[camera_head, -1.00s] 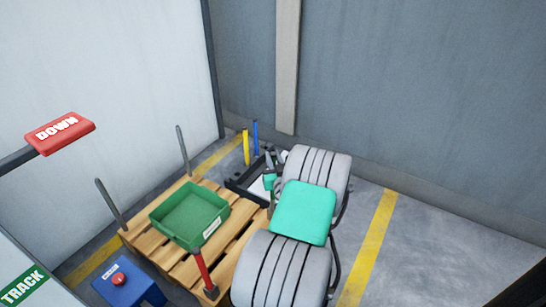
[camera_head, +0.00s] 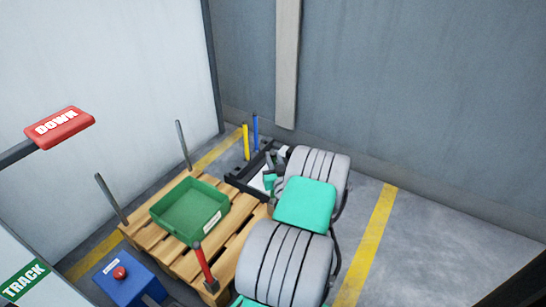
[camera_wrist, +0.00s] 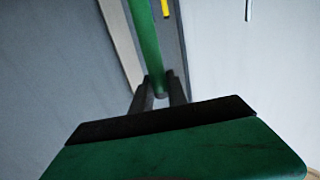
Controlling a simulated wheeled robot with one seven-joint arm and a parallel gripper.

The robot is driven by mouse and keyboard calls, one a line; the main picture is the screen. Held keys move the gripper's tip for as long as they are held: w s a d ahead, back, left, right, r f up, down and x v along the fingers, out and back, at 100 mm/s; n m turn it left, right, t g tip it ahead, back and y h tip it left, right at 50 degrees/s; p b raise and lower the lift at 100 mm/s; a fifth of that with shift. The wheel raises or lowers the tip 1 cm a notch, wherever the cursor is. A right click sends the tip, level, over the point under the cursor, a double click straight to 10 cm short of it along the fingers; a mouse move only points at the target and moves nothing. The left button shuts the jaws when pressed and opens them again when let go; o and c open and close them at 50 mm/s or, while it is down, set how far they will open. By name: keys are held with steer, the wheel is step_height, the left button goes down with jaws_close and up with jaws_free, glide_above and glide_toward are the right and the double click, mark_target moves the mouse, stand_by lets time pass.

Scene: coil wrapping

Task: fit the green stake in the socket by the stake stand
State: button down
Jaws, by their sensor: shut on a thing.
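My gripper (camera_wrist: 160,92) is shut on the green stake (camera_wrist: 147,45), which runs up and away from the fingers in the wrist view. In the head view my gripper is small and partly hidden behind my own arm, beside a dark frame (camera_head: 240,179). I cannot make out the held stake there. A yellow stake (camera_head: 246,143) and a blue stake (camera_head: 255,130) stand upright behind that frame, seemingly at the stake stand. A yellow piece (camera_wrist: 165,8) also shows beyond the green stake in the wrist view. The socket cannot be told apart.
A wooden pallet (camera_head: 233,242) carries a green tray (camera_head: 190,210). A blue box with a red button (camera_head: 128,280) is at front left. Walls close the back.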

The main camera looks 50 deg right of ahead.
steer(key=shift+f, duration=1.75)
steer(key=c, duration=1.2)
jaws_free()
steer(key=shift+c, duration=0.2)
steer(key=p+v, duration=0.1)
steer(key=v, duration=0.7)
steer(key=shift+a, duration=0.1)
